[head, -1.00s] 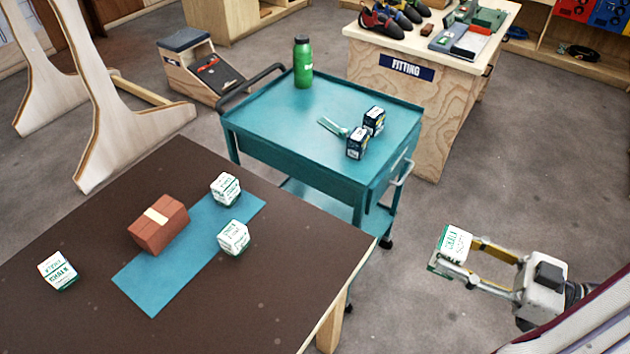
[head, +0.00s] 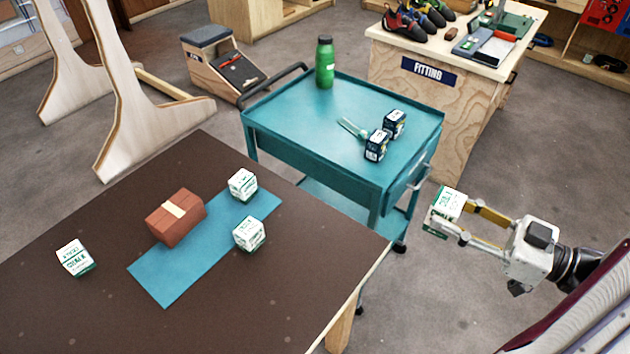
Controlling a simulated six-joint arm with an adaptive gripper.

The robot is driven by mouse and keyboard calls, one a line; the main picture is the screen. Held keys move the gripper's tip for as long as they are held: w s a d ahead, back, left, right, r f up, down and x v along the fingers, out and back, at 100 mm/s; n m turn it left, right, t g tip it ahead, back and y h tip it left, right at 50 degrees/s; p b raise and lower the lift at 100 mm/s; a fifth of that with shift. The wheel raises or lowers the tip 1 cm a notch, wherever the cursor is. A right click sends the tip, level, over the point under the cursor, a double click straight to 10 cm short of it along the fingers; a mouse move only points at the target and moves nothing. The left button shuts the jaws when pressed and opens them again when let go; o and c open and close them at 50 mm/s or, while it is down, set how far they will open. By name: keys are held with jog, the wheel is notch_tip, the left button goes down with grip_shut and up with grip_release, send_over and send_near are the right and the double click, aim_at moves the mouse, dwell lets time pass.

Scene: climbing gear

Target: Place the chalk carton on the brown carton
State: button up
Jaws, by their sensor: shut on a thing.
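My gripper (head: 462,221) is shut on a white and green chalk carton (head: 445,208). It holds the carton in the air over the floor, to the right of the dark table. The brown carton (head: 172,224), with a pale strip across its top, sits on the table at the left edge of a blue mat (head: 178,272). Its top is bare. Three more chalk cartons stand on the table: one at the mat's far end (head: 242,185), one at the mat's right edge (head: 249,233) and one on bare table at the left (head: 75,257).
A teal cart (head: 300,115) stands behind the table with a green bottle (head: 325,62), two dark boxes (head: 376,145) and a light green brush-like item (head: 352,128). The table's right edge (head: 362,290) lies between my gripper and the mat. The table's front is clear.

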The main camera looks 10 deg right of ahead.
jog(key=w+d+x, duration=0.1)
jog(key=x, duration=1.6)
jog(key=w+d+x, duration=0.2)
jog(key=x, duration=1.5)
jog(key=s+a+t, duration=0.1)
jog(key=s+a, duration=0.2)
jog(key=a, duration=3)
jog(key=shift+m+h, duration=0.4)
jog(key=shift+d+f, duration=0.1)
jog(key=shift+f, duration=2.05)
jog(key=shift+f, duration=2.9)
